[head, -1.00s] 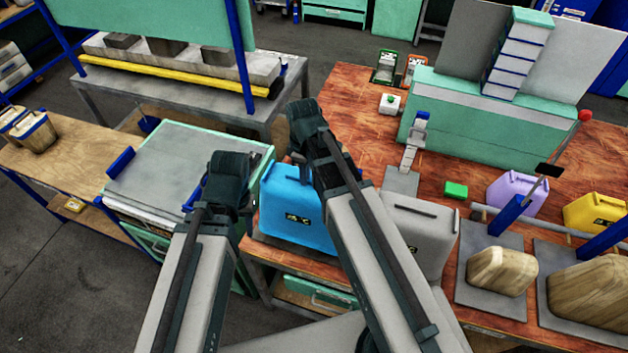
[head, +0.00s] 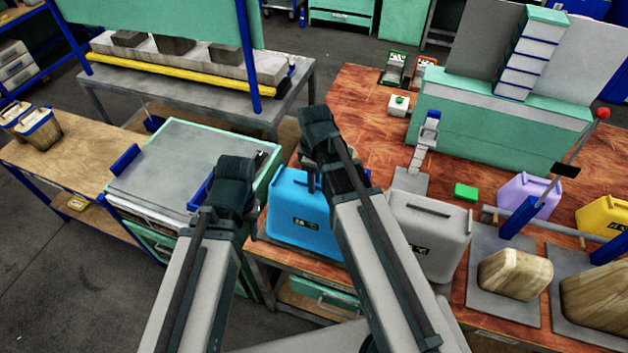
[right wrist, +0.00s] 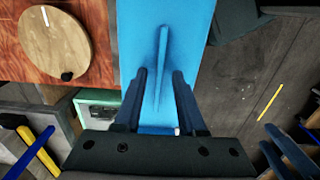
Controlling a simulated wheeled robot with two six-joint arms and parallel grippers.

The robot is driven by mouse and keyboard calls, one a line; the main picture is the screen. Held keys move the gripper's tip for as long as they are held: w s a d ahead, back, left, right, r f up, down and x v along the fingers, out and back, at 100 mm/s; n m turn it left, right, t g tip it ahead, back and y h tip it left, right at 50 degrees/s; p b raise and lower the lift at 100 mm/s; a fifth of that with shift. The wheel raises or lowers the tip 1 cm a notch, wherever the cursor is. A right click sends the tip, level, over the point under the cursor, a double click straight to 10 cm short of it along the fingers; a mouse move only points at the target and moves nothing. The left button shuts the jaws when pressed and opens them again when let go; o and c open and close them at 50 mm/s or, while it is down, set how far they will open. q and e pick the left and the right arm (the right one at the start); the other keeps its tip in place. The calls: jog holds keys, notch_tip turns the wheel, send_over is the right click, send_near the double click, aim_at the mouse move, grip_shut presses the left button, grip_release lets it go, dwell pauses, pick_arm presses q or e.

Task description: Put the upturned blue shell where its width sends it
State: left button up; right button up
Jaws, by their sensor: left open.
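The blue shell (head: 290,222) stands on the near left edge of the red-brown bench, with a dark label on its front. My right gripper (head: 312,182) is over its top, and the arm hides the shell's right part. In the right wrist view, the blue shell (right wrist: 200,25) has a thin upright ridge (right wrist: 162,65). The two fingers (right wrist: 162,98) stand apart on either side of the ridge, with gaps showing. My left gripper (head: 240,190) is open and empty, left of the shell, before the grey-topped cabinet; its fingertips are hard to make out.
A grey shell (head: 430,235) stands right of my right arm. A purple shell (head: 528,194), a yellow shell (head: 603,215) and wooden blocks on grey plates (head: 515,273) are further right. A green block (head: 466,192) and a stepped gauge (head: 424,145) stand behind.

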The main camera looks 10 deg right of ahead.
jog(key=shift+r, duration=0.1)
notch_tip(320, 180, up, 12)
jog(key=p, duration=1.2)
jog(key=s+a+m+h, duration=0.1)
jog(key=s+a+m, duration=0.6)
jog(key=s, duration=0.5)
jog(key=shift+a+m, duration=0.4)
jog(key=shift+a, duration=0.55)
notch_tip(320, 180, down, 22)
jog(key=b, duration=2.2)
jog(key=shift+w, duration=0.1)
